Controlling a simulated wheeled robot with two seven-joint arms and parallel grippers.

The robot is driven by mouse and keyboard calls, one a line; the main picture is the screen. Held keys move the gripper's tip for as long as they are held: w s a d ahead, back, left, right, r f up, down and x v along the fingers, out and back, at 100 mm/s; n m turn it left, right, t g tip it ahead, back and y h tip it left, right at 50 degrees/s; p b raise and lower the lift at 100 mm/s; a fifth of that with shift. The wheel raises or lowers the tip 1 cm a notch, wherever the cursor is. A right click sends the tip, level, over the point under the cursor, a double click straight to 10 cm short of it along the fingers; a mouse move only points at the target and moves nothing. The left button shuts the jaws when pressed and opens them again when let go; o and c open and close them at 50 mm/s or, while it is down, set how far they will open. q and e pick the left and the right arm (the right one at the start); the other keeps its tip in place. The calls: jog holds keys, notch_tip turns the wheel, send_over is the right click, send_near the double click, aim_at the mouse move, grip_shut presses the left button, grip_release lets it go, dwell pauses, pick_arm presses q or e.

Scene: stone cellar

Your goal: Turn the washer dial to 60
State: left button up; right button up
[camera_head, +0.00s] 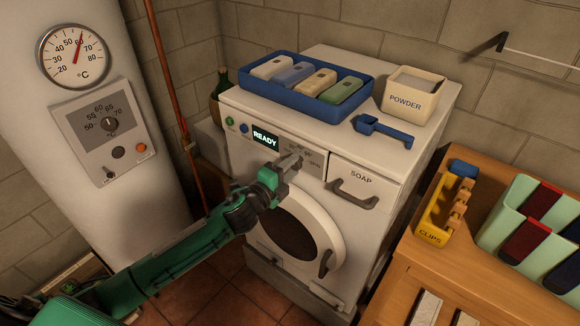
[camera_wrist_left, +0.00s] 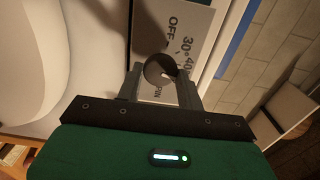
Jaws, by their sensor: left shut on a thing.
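The white washer (camera_head: 318,165) stands in the middle of the head view, its display (camera_head: 265,138) reading READY. My left gripper (camera_head: 290,161) is at the dial panel (camera_head: 314,155), right of the display. In the left wrist view the dark round dial (camera_wrist_left: 158,70) sits between the two fingers of my left gripper (camera_wrist_left: 160,74), which is shut on it. Printed marks OFF, 30° and 40 show around the dial; the 60 mark is not readable. A small light mark shows on the dial, but its setting cannot be told. My right gripper is not in view.
A blue tray (camera_head: 274,99) of several bars, a POWDER box (camera_head: 413,93) and a blue scoop (camera_head: 383,130) are on the washer top. The SOAP drawer handle (camera_head: 353,196) sticks out right of the panel. A wooden table (camera_head: 398,284) stands at right, a boiler (camera_head: 105,80) at left.

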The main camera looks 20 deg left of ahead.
pick_arm(q)
jog(key=m+p, duration=0.1)
jog(key=m, duration=0.4)
jog(key=shift+f, duration=0.1)
jog(key=shift+m, duration=0.4)
jog(key=o, duration=1)
jog(key=shift+s, duration=0.15)
jog(key=shift+s+a+f, duration=0.1)
jog(key=shift+s+a, duration=0.05)
jog(key=shift+s, duration=0.1)
jog(key=shift+b+v, duration=1.9)
jog(key=shift+v, duration=4.6)
